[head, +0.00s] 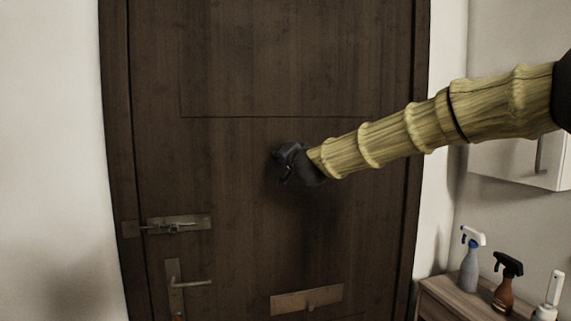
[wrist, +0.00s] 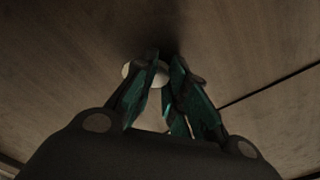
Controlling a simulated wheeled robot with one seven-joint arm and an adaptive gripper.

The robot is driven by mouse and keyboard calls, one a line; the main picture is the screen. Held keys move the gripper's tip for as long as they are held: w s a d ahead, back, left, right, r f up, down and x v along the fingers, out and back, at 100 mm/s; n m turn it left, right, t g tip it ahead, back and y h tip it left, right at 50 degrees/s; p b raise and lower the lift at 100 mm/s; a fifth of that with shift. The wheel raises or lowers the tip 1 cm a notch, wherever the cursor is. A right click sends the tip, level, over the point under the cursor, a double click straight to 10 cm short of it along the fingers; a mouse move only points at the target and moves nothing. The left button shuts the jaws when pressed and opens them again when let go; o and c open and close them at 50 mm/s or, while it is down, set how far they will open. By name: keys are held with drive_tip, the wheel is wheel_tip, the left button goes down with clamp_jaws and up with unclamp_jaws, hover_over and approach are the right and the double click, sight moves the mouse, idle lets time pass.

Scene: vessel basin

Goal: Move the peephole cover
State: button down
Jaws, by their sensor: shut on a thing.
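The dark wooden door (head: 240,70) fills the middle of the head view. My gripper (head: 284,166) is at the door's surface, near its middle, and hides the peephole area in the head view. In the wrist view the peephole cover (wrist: 130,70) is a small pale rounded piece against the door. My gripper's dark green fingers (wrist: 161,75) are shut on it, one on each side. Part of the cover is hidden behind the fingers. I cannot tell how far it is turned from its resting place.
A slide bolt (head: 178,224) and a lever handle (head: 190,284) are on the door's left side. A mail slot plate (head: 306,299) is below my gripper. Several bottles, including a grey spray bottle (head: 469,265), stand on a cabinet at the right. A white wall cabinet (head: 515,160) is behind my arm.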

drive_tip(key=shift+r+m+b, duration=0.25)
drive_tip(key=shift+m+b, duration=0.2)
drive_tip(key=shift+m, duration=0.55)
drive_tip(key=c, duration=1.4)
unclamp_jaws()
drive_tip(key=shift+o, duration=0.2)
drive_tip(key=shift+s, duration=0.1)
drive_tip(key=v, duration=1.2)
